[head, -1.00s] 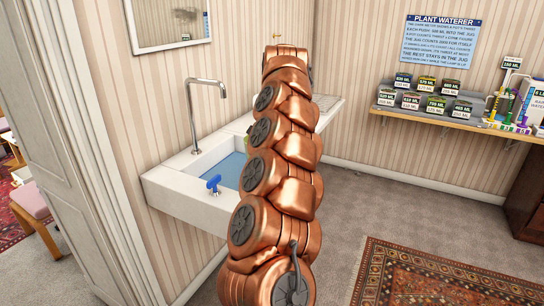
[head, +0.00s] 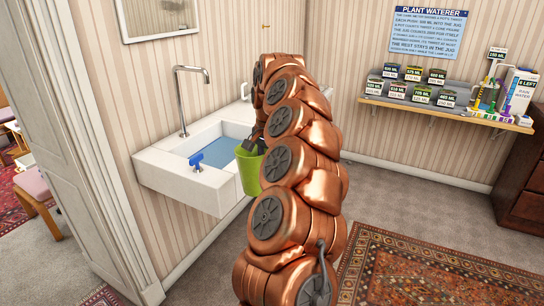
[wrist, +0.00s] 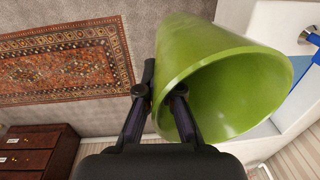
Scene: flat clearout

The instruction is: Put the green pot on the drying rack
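The green pot (head: 250,171) is beside the front of the sink, partly hidden behind my arm in the head view. In the wrist view the green pot (wrist: 240,90) is large, with its open mouth towards the camera. My gripper (wrist: 165,92) is shut on its wall, one finger inside the rim and one outside. In the head view my gripper (head: 256,140) shows only in part behind my arm. I cannot make out a drying rack for certain; the counter right of the basin is mostly hidden by my arm.
The white sink (head: 165,163) holds blue water and has a tall tap (head: 180,100) and a blue valve handle (head: 196,160). A wall shelf (head: 440,108) with several labelled tins and bottles is at the right. A patterned rug (head: 430,270) lies on the open floor.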

